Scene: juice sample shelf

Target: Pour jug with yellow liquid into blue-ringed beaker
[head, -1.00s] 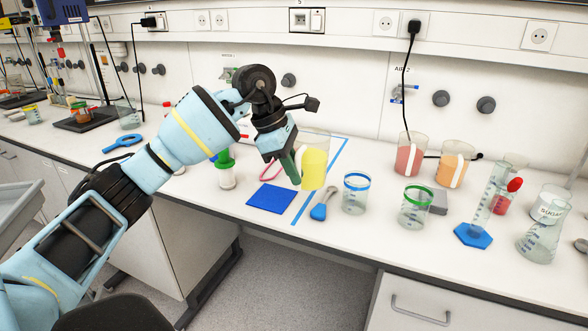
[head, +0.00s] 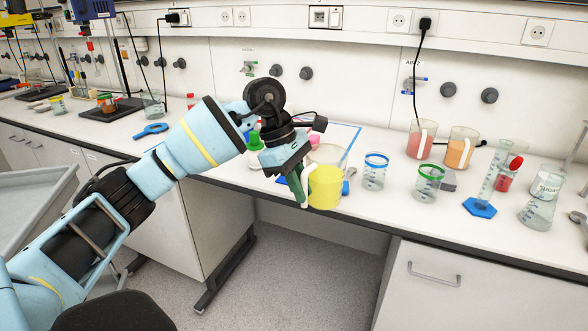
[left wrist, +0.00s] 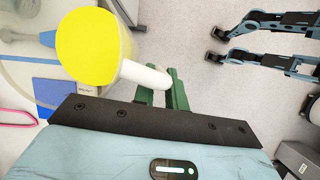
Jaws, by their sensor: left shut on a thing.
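The jug with yellow liquid (head: 326,188) is a clear vessel with a white handle. It appears raised near the bench's front edge, roughly upright. My left gripper (head: 303,196) is shut on its handle, and the left wrist view shows the green fingers (left wrist: 165,92) at the white handle (left wrist: 147,76) beside the yellow liquid (left wrist: 92,46). The blue-ringed beaker (head: 374,172) stands upright on the bench, right of the jug and apart from it. It looks empty. My right gripper is not visible.
A green-ringed beaker (head: 428,182) stands right of the blue-ringed one. Behind are beakers with red (head: 421,140) and orange (head: 460,150) liquid. A cylinder with a blue base (head: 479,207) and a flask (head: 539,200) stand farther right. The bench's front edge runs below.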

